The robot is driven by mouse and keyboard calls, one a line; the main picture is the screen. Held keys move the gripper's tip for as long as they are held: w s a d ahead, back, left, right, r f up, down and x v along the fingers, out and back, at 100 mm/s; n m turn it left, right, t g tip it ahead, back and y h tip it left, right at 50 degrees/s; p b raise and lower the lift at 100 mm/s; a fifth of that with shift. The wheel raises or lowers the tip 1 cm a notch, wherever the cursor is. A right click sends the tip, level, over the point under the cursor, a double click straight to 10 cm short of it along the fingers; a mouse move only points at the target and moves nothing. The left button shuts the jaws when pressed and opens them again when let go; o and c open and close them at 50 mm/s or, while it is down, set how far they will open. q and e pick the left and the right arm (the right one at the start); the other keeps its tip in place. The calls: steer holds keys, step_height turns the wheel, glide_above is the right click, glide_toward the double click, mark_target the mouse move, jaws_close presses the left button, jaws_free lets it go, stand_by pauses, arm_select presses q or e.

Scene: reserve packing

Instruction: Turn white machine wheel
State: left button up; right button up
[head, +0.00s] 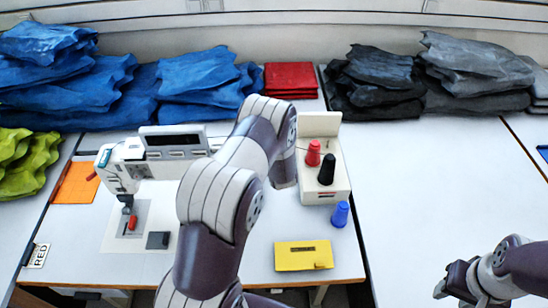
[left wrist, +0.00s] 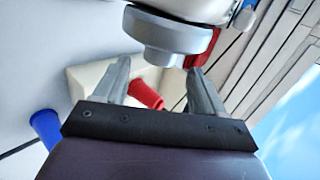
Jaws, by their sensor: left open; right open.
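The white sewing machine (head: 125,165) stands on the table at the left in the head view. Its handwheel is hidden there behind my left arm. In the left wrist view a round grey wheel (left wrist: 165,38) sits at the top, on the machine's pale body (left wrist: 205,8). My left gripper (left wrist: 158,72) is open, its two fingers pointing toward the wheel, one on either side of its lower edge. I cannot tell whether they touch it. My right gripper (head: 455,287) is open and empty over the table at the lower right in the head view.
A white thread stand (head: 338,183) with a red cone (head: 313,153), a black cone (head: 326,169) and a blue cone (head: 340,214) near it stands right of my left arm. A yellow box (head: 303,255) lies in front. Folded blue cloth (head: 200,75) lies behind.

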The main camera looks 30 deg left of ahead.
arm_select(q)
steer(key=x, duration=0.3)
steer(key=shift+w+a+f, duration=0.15)
steer(key=shift+w, duration=0.05)
steer(key=shift+w+a+f+p, duration=0.15)
steer(key=shift+a+f+p, duration=0.05)
steer(key=shift+f+p, duration=0.1)
steer(key=shift+r, duration=0.1)
steer(key=shift+d, duration=0.1)
